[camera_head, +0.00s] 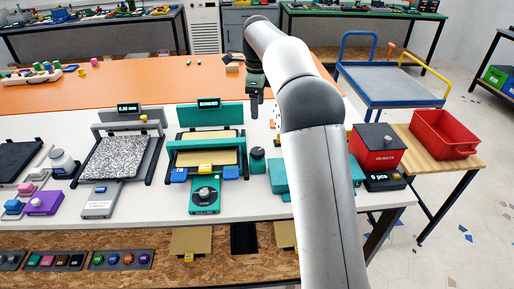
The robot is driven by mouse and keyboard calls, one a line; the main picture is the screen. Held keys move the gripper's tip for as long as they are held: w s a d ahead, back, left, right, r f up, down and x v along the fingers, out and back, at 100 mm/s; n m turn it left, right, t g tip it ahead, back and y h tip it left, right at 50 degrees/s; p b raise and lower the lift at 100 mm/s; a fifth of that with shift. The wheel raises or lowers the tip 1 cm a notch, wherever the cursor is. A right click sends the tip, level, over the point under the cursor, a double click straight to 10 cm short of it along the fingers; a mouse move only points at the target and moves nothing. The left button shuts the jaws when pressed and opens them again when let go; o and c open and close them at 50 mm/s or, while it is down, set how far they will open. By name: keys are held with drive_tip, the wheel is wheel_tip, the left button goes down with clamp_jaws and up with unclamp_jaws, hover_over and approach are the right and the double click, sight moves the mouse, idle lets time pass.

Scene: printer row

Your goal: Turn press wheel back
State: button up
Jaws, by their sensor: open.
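A teal press (208,137) stands in the middle of the white bench, with a display reading "BONDED" on top and a tan plate on its bed. In front of it is a teal control box with a round black wheel (205,194) facing up. I cannot be sure that this is the press wheel. My gripper (254,112) points down above the bench, right of and behind the press. It is open, small in view, and appears empty. It is well apart from the wheel. My arm hides part of the bench to the right of the press.
A grey press (122,157) with a speckled sheet stands to the left. A dark round knob (257,159) sits right of the teal press. A red box (376,147) and a red bin (443,134) are on the right. The orange surface (150,88) behind is largely clear.

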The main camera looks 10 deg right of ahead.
sight(257, 151)
wheel_tip(257, 151, down, 17)
drive_tip(key=shift+f, duration=0.15)
idle(0.4)
drive_tip(key=c, duration=1)
